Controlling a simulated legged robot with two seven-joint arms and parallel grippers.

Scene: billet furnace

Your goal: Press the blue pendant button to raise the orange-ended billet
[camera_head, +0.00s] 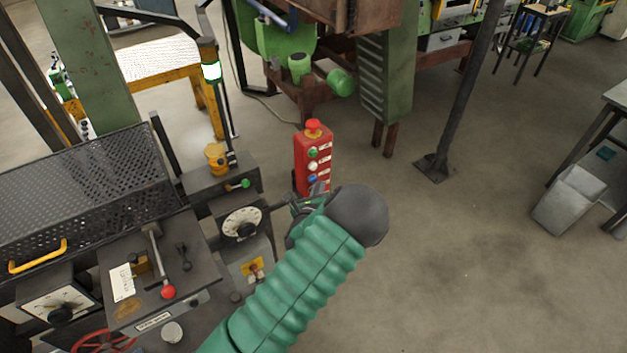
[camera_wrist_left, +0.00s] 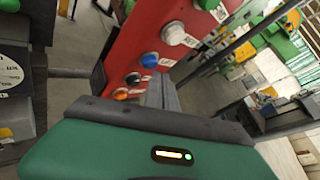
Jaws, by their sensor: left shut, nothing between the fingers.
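The red pendant box (camera_head: 300,165) is upright in the middle of the head view, with a red mushroom button on top and a column of buttons on its face. The blue button (camera_head: 312,178) shows low on the visible part; in the left wrist view the blue button (camera_wrist_left: 149,60) sits between a white button (camera_wrist_left: 175,33) and a dark one. My left gripper (camera_head: 319,189) is shut and empty, just below the blue button in the head view. In the wrist view its fingertips (camera_wrist_left: 163,84) are close to the pendant face; I cannot tell if they touch. I see no orange-ended billet.
A control console (camera_head: 190,285) with levers and a dial (camera_head: 242,222) stands left of the pendant. A green machine (camera_head: 385,85) is behind. A dark post (camera_head: 465,95) and a grey bin (camera_head: 569,198) are right. Open floor lies between.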

